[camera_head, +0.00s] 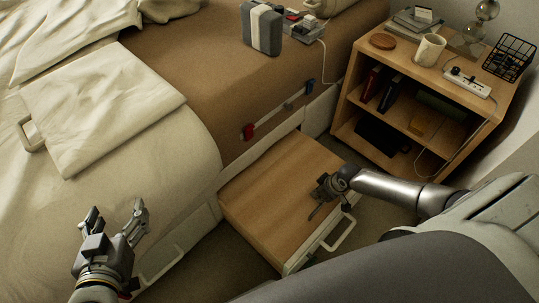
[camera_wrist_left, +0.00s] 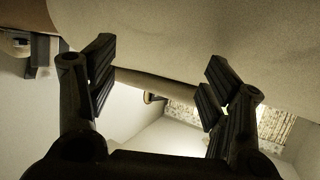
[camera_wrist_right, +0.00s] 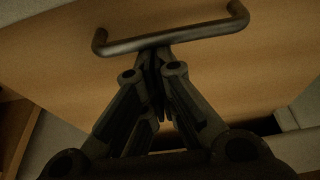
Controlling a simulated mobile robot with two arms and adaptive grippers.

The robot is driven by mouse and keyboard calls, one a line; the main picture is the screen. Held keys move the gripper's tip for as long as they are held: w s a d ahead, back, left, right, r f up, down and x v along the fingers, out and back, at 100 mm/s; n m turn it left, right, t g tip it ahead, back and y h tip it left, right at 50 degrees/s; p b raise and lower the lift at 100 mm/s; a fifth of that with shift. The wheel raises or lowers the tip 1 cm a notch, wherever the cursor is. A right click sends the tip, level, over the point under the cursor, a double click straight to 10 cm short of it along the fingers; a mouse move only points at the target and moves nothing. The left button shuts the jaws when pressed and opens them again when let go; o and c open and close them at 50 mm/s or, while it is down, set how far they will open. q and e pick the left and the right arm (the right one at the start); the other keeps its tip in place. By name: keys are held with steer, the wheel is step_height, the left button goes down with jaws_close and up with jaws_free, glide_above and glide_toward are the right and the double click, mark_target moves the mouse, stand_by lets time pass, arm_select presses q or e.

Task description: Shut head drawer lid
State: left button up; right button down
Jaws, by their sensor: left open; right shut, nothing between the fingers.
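The wooden lid (camera_head: 275,185) lies over the white drawer (camera_head: 293,264), which is pulled out from the bed side near the shelf unit. It looks flat; I cannot tell whether it is fully seated. A pale handle (camera_head: 342,232) shows at the drawer's front. My right gripper (camera_head: 316,209) is shut and empty over the lid's right part. In the right wrist view its fingertips (camera_wrist_right: 152,60) are close to a bar handle (camera_wrist_right: 170,39) in front of wood; contact is unclear. My left gripper (camera_head: 117,210) is open and empty beside the bed, far left of the lid.
A wooden shelf unit (camera_head: 395,148) with books and a mug (camera_head: 429,49) stands right of the drawer. The bed (camera_head: 170,90) fills the left. Floor shows between drawer and shelf.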

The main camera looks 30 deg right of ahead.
arm_select(q)
steer(key=shift+s+a+f, duration=0.1)
steer(key=shift+f, duration=0.05)
arm_select(e)
steer(key=shift+s, duration=0.25)
steer(key=p+v, duration=0.2)
steer(key=shift+r+p, duration=0.25)
steer(key=shift+p, duration=0.15)
arm_select(q)
steer(key=s+a+f+g+y+p, duration=0.1)
steer(key=s+a+f+g+p, duration=0.15)
steer(key=s+g, duration=0.4)
steer(key=s+a+f+g+y+p, duration=0.1)
steer(key=s+a+f+g+y, duration=0.2)
steer(key=s, duration=0.6)
arm_select(e)
steer(key=p+v, duration=0.2)
steer(key=v, duration=0.3)
arm_select(q)
step_height(320, 180, down, 20)
steer(key=s+d+g+h+p, duration=0.1)
steer(key=d+p, duration=0.1)
steer(key=shift+d+p, duration=0.3)
steer(key=shift+d, duration=0.05)
arm_select(e)
steer(key=shift+v, duration=1.2)
arm_select(q)
steer(key=shift+s+r+g, duration=0.1)
steer(key=shift+g, duration=0.15)
